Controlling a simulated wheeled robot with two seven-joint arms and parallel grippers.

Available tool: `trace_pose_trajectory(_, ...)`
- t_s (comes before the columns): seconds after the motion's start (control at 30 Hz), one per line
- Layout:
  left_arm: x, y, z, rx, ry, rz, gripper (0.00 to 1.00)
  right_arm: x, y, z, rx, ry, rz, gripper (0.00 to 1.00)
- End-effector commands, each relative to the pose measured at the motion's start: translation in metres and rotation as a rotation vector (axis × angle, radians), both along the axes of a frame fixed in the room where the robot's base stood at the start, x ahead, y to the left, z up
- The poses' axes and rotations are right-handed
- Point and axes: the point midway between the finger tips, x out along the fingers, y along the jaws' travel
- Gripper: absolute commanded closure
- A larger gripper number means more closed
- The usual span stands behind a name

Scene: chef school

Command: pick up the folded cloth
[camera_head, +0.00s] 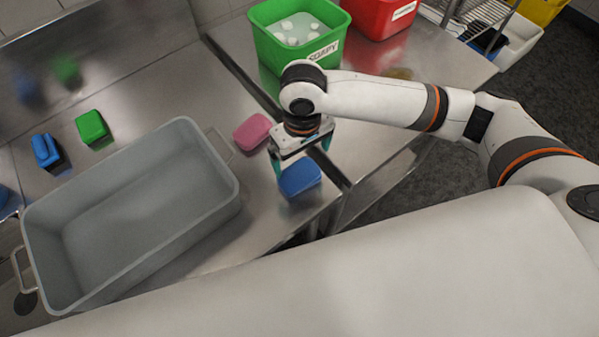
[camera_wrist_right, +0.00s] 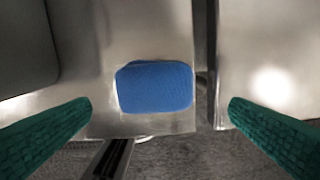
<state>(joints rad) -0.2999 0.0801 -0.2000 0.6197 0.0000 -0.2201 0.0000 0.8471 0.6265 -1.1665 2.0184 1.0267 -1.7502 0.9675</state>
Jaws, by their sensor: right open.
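A blue folded cloth (camera_head: 300,178) lies flat near the front right edge of the steel counter. It also shows whole in the right wrist view (camera_wrist_right: 155,86), close to the counter's edge. My right gripper (camera_head: 298,165) is above the cloth, pointing down. Its green fingers are apart, with nothing between them, and they stand on either side of the cloth in the wrist view. My left gripper is not in view.
A large grey pan (camera_head: 130,215) stands left of the cloth. A pink block (camera_head: 252,131) lies just behind. Green (camera_head: 91,126) and blue (camera_head: 46,150) blocks lie at the back left. A green tub (camera_head: 297,40) and a red tub (camera_head: 380,15) stand behind. A gap separates two counters.

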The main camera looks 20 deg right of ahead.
Motion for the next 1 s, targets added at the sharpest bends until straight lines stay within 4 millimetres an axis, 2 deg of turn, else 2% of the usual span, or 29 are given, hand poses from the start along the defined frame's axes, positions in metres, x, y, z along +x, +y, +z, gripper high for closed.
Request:
trace_pose_trajectory(0.27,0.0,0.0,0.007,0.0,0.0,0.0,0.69,0.0,0.002,-0.022,0.001,0.001,0.0,0.0)
trace_pose_trajectory(0.53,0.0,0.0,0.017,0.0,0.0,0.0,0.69,0.001,0.005,-0.061,0.0,-0.001,0.001,0.0)
trace_pose_trajectory(0.83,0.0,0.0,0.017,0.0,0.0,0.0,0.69,0.0,0.005,-0.067,0.001,-0.002,0.003,0.0)
trace_pose_trajectory(1.0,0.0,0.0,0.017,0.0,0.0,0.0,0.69,0.0,0.005,-0.067,0.002,-0.003,0.003,0.26)
